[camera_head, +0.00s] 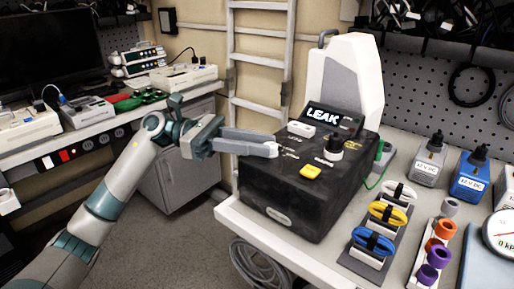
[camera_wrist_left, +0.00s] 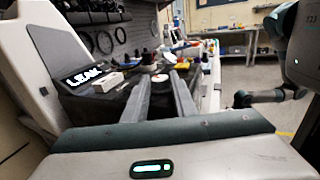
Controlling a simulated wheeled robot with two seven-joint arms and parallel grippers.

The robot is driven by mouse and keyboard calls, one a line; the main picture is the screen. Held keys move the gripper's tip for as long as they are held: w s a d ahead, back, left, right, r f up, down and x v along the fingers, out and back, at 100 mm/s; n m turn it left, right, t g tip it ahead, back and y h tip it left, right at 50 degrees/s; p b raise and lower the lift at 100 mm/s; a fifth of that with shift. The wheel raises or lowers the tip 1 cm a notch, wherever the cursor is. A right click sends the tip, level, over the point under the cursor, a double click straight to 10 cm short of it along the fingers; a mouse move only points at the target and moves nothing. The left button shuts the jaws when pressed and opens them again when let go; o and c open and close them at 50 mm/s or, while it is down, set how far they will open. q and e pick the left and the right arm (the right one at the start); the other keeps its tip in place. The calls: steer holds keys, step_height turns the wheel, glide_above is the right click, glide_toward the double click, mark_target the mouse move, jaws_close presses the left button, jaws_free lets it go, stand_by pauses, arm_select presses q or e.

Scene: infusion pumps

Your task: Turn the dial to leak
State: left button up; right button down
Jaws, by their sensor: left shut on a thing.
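The black pump box (camera_head: 297,190) stands on the bench. Its raised display (camera_head: 323,115) reads "LEAK", and the display also shows in the left wrist view (camera_wrist_left: 83,76). My left gripper (camera_head: 272,149) reaches in from the left over the box's top. It is shut on a pale dial at its fingertips, mostly hidden by the fingers; the dial's light round top (camera_wrist_left: 160,78) shows in the wrist view. A black knob (camera_head: 334,149), a yellow button (camera_head: 310,172) and a white block (camera_head: 301,129) are also on the top. My right gripper (camera_wrist_left: 244,98) is small and dark in the wrist view.
Cable reels (camera_head: 383,212) and coloured tubes (camera_head: 439,255) stand right of the box. Grey and blue power units (camera_head: 470,175) are behind them. A ladder (camera_head: 262,60) leans on the back wall. A side bench with devices is at left. Open floor lies between the benches.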

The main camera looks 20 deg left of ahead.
steer(key=shift+w+a, duration=0.1)
stand_by(0.3)
arm_select(q)
steer(key=o, duration=1)
steer(key=shift+o, duration=0.2)
steer(key=shift+a+f, duration=0.1)
steer(key=shift+a, duration=0.7)
steer(key=a+b, duration=0.2)
steer(key=a, duration=1.4)
steer(key=shift+s+b, duration=0.4)
arm_select(e)
steer(key=w+a+t, duration=0.1)
steer(key=a, duration=0.1)
steer(key=w+a+t+y, duration=0.1)
steer(key=shift+w+a, duration=0.2)
steer(key=shift+a, duration=0.2)
arm_select(q)
steer(key=shift+d, duration=0.1)
arm_select(e)
steer(key=shift+w+d+f, duration=0.15)
steer(key=shift+d+f, duration=0.05)
steer(key=shift+d, duration=0.05)
